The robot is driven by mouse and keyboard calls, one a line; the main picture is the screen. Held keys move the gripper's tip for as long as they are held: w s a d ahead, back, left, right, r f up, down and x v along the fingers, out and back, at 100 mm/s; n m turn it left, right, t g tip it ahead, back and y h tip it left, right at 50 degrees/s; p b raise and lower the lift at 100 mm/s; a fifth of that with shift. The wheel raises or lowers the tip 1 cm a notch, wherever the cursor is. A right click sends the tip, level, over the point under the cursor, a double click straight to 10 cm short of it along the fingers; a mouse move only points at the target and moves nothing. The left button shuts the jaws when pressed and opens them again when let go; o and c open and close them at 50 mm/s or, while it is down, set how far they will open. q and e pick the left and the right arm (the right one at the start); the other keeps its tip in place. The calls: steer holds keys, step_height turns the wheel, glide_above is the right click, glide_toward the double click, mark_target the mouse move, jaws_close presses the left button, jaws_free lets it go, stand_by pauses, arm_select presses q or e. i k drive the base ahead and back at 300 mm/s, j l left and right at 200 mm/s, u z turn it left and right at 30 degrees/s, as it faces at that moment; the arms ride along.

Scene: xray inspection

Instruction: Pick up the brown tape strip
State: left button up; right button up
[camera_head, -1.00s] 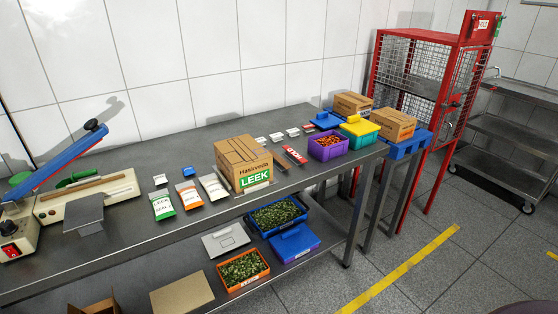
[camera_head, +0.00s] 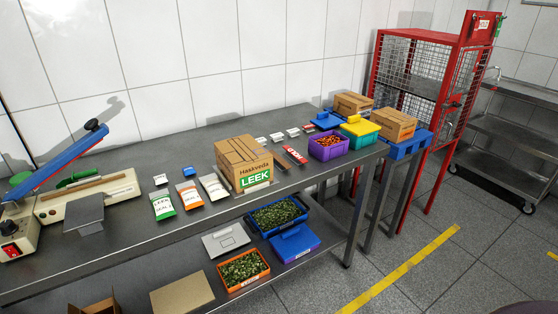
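I cannot pick out the brown tape strip for certain. A cardboard box with a green LEEK label (camera_head: 240,158) stands on the steel table (camera_head: 130,232). Narrow dark strips show beside the box, one along its left front edge and one to its right (camera_head: 281,163), but they are too small to identify. A long brown strip (camera_head: 88,187) lies across the cream heat sealer (camera_head: 120,188) at the left; I cannot tell whether it is tape or part of the sealer.
Green, orange and white pouches (camera_head: 188,195) lie between sealer and box. A purple crate (camera_head: 328,146) and a teal crate (camera_head: 358,138) stand at the table's right end.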

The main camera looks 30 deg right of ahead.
mark_target(278, 159)
steer(key=l+u, duration=0.2)
steer(key=l, duration=0.5)
steer(key=l+u, duration=0.25)
steer(key=l, duration=0.5)
steer(key=k, duration=0.05)
